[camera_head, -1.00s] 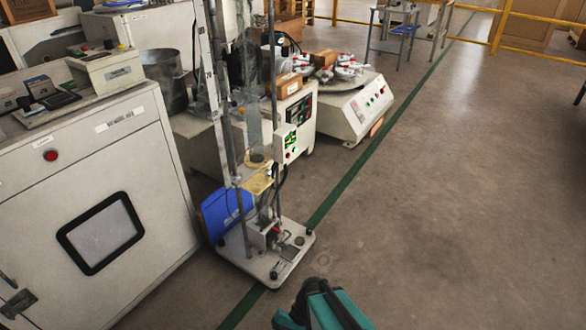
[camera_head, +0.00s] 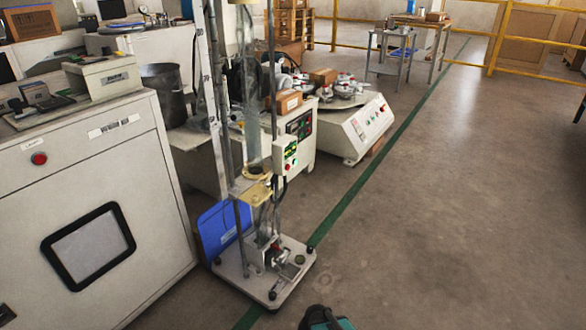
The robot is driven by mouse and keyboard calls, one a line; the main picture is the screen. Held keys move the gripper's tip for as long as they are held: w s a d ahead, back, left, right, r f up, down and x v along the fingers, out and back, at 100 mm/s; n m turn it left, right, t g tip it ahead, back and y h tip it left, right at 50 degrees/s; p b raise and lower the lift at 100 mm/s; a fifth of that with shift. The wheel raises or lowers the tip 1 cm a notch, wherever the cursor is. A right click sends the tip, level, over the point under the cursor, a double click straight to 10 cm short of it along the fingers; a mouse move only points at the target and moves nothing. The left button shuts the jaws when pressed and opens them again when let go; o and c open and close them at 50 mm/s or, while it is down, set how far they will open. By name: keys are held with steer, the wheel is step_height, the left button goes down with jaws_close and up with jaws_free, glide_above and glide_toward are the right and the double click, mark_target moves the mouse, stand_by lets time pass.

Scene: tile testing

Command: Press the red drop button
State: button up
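A tall drop tester stands on a white base plate (camera_head: 232,267) on the floor, with a clear vertical tube (camera_head: 252,100) between metal posts. A small pale control box (camera_head: 279,160) is mounted on its right side. The box has a green-lit display and small buttons, one of which looks red, but they are too small to tell apart surely. Another red button (camera_head: 39,158) is on the white cabinet (camera_head: 150,190) at the left. A teal and dark part of my arm (camera_head: 326,319) shows at the bottom edge, apart from the tester. My gripper's fingers are not seen.
A blue panel (camera_head: 222,228) leans behind the tester's base. A machine with a round turntable (camera_head: 347,101) stands behind it to the right. A green floor line (camera_head: 352,201) runs past the tester. The floor at the right is open, up to a yellow railing (camera_head: 540,75).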

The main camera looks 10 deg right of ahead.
stand_by(0.3)
jaws_close()
stand_by(1.6)
